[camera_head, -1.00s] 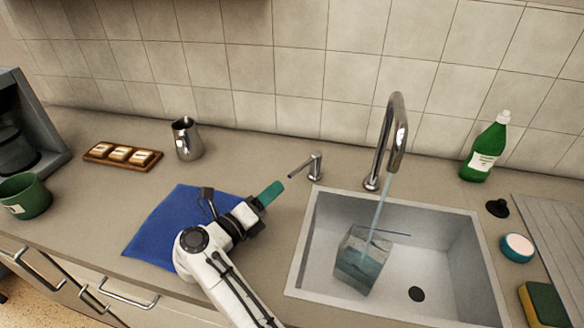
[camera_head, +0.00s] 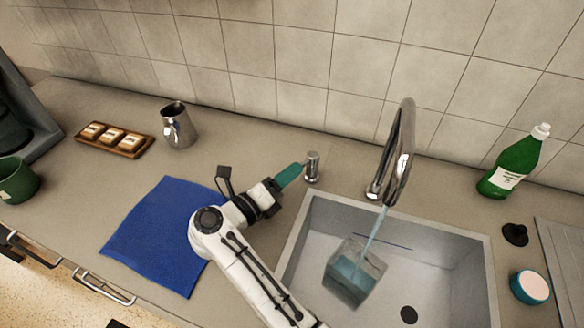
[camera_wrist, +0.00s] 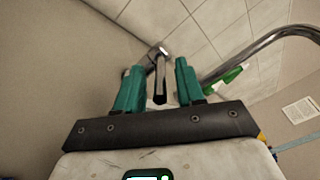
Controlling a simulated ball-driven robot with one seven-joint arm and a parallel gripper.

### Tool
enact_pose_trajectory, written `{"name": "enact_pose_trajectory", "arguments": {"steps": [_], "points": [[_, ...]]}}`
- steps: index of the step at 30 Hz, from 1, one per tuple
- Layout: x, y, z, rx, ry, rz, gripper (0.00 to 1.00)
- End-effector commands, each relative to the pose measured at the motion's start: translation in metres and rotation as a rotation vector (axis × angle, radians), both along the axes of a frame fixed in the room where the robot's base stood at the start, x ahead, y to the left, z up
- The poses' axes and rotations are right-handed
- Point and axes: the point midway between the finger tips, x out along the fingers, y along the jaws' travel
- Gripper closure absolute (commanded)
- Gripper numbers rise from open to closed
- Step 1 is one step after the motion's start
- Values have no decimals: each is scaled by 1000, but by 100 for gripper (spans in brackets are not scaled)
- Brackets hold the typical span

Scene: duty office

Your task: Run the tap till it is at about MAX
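Water runs from the curved metal tap (camera_head: 402,150) into a clear, square-sided container (camera_head: 350,278) standing in the sink (camera_head: 456,262). Bluish water partly fills the container; its exact level is hard to tell. A thin dark blue line (camera_head: 385,242) shows behind the container; no MAX lettering is readable. The small metal lever post (camera_head: 312,168) stands on the counter left of the tap. My gripper (camera_head: 292,173) is beside it with green fingers. In the wrist view the fingers are apart, with the lever (camera_wrist: 160,82) between them and gaps showing on both sides.
A blue cloth (camera_head: 160,235) lies under my arm. A metal jug (camera_head: 178,128), a wooden tray (camera_head: 130,148) and a green mug (camera_head: 18,182) stand left. A green bottle (camera_head: 513,165), black plug (camera_head: 515,234) and round teal-edged item (camera_head: 530,286) are right of the sink.

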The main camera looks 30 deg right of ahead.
Motion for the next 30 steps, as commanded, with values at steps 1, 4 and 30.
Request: {"name": "enact_pose_trajectory", "arguments": {"steps": [1, 4, 30], "points": [[0, 0, 0, 0, 0, 0, 62], [0, 0, 0, 0, 0, 0, 63], [0, 0, 0, 0, 1, 1, 100]]}}
